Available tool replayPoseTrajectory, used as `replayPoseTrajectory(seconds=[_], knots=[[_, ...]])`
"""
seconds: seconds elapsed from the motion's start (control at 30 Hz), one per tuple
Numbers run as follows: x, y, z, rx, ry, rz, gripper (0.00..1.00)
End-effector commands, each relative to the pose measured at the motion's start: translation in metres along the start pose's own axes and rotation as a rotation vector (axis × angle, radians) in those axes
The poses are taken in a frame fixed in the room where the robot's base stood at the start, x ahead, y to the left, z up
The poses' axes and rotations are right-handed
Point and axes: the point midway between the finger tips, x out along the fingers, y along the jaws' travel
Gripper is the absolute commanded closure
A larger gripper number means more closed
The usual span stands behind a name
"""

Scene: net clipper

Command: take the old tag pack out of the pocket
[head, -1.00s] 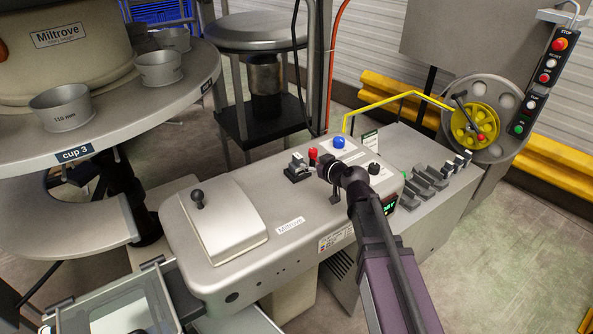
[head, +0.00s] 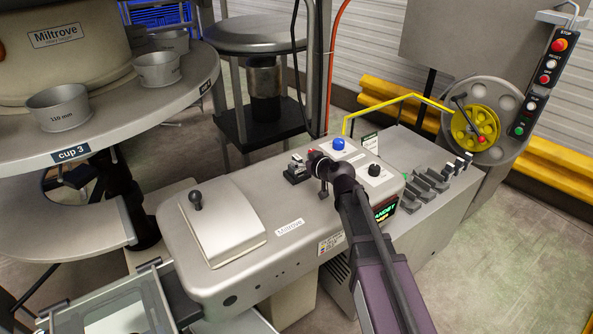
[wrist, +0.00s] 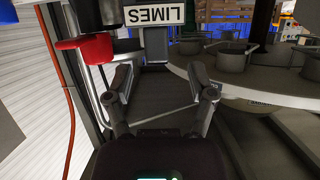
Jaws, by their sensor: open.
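My gripper (head: 319,172) is over the top of the grey Miltrove machine, close to a small black-and-white holder (head: 297,170). In the wrist view its two fingers (wrist: 160,97) are spread apart with nothing between them. A white piece lettered LIMES (wrist: 160,13) is at the top of that view, beyond the fingertips, with a grey upright part (wrist: 155,45) under it. I cannot tell for sure whether these are the old tag pack and its pocket. A red part (wrist: 85,50) on a dark rod is beside the left finger.
A blue button (head: 338,144) and a black knob (head: 376,170) stand right of my gripper on the machine. A yellow rail (head: 385,106) rises behind them. The round table (head: 120,120) with metal cups is at the left. An orange hose (head: 337,60) hangs behind.

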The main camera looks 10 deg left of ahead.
Motion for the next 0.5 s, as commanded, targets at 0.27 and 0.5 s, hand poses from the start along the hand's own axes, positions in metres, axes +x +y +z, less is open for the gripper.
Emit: replayPoseTrajectory(seconds=[0.27, 0.5], knots=[[0.033, 0.003, 0.001, 0.0, 0.0, -0.001, 0.29], [0.037, 0.002, 0.0, 0.0, -0.001, -0.001, 0.29]])
